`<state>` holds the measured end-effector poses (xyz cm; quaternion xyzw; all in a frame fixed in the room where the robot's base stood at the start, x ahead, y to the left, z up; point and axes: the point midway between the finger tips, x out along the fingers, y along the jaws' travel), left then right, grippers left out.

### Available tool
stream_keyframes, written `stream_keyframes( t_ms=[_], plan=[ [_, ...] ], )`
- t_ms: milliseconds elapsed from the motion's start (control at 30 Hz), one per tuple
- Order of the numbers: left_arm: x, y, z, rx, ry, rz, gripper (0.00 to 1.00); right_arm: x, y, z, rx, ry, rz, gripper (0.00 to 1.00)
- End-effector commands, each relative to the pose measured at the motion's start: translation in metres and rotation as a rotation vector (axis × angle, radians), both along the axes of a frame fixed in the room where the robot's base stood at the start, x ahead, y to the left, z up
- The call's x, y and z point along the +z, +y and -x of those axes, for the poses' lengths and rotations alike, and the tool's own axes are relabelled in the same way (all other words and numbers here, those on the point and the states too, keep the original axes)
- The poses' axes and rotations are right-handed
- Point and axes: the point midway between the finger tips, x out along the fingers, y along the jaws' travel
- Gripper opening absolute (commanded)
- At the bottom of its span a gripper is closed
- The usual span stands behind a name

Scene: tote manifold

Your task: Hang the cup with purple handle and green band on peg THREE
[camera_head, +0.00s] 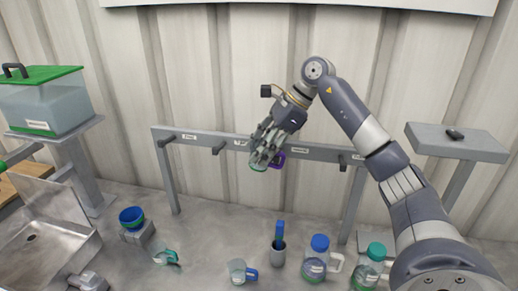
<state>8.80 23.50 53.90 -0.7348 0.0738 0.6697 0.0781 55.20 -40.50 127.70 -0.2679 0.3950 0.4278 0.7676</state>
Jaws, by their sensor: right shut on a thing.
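The cup with the purple handle and green band (258,167) is up at the peg rail (200,134), with its purple handle (279,160) on the right side. My right gripper (265,150) is shut on the cup and covers most of its body. The rail carries short dark pegs, among them a far left peg (167,139), a second peg (217,151) and a right peg (343,166). A part of the rail is hidden behind the gripper and cup. The labels are too small to read surely. I cannot tell whether the handle touches a peg. My left gripper is out of view.
Below stand a blue cup (131,216) on a small block, a green-handled cup (163,257), a blue-handled cup (237,271), a grey holder (278,254) and lidded jugs (317,262). A metal sink (45,245) and a green-lidded tank (45,105) are left; a grey shelf (455,147) is right.

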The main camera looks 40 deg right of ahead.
Motion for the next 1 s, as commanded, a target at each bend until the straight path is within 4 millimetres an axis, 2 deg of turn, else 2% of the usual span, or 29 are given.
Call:
stream_keyframes(
  t_ms=[500,1000],
  plan=[
    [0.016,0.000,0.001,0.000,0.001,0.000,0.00,-0.002,-0.022,-0.018,0.000,0.001,-0.002,0.22],
    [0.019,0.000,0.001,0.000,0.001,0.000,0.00,-0.006,-0.028,-0.022,0.001,-0.001,-0.001,0.22]
  ],
)
